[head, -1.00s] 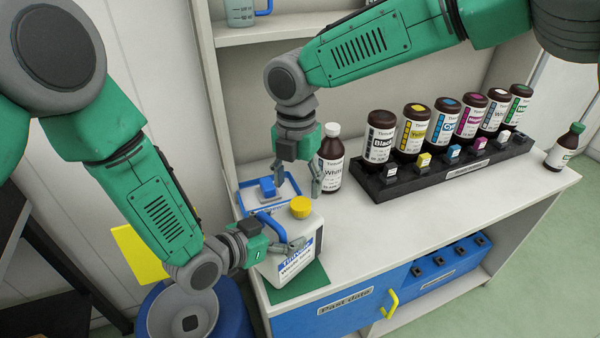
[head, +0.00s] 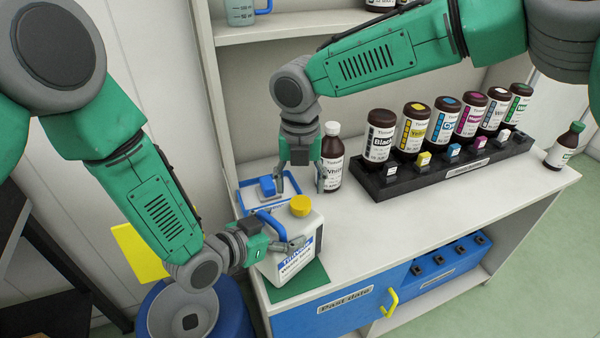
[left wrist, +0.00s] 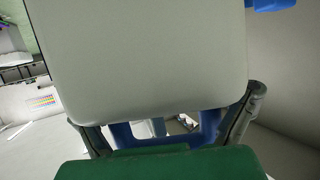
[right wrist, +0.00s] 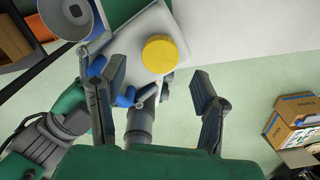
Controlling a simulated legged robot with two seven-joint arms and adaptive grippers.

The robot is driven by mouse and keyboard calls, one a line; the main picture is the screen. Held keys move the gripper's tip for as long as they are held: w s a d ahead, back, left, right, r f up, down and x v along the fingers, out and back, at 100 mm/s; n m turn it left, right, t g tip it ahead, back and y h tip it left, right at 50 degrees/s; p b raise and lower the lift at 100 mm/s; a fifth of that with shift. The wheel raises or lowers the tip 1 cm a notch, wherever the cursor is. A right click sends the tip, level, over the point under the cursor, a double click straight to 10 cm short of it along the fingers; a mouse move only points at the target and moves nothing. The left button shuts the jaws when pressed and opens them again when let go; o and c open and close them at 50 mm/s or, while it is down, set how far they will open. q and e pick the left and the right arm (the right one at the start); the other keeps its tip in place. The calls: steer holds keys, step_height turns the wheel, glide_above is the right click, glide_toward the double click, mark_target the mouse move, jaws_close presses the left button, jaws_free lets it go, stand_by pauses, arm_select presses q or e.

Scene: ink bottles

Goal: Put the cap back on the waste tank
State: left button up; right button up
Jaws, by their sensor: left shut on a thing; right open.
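The waste tank (head: 285,262) is a white container with a blue-and-white label and a blue handle (head: 270,224). It stands upright at the near left of the counter, partly over a green mat (head: 312,277). A yellow cap (head: 300,205) sits on its top; I cannot tell how tightly it is seated. My left gripper (head: 277,238) is shut on the handle, which also shows between its fingers in the left wrist view (left wrist: 208,125). My right gripper (head: 301,186) is open and empty, behind and above the cap. In the right wrist view the cap (right wrist: 159,55) lies beyond the spread fingers.
A blue-rimmed tray (head: 246,200) with a blue object (head: 267,187) lies behind the tank. A dark bottle with a white cap (head: 332,160) stands close beside my right gripper. A black rack (head: 440,170) of ink bottles is further right. The front middle counter is clear.

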mark_target(300, 201)
steer(key=shift+f, duration=2.7)
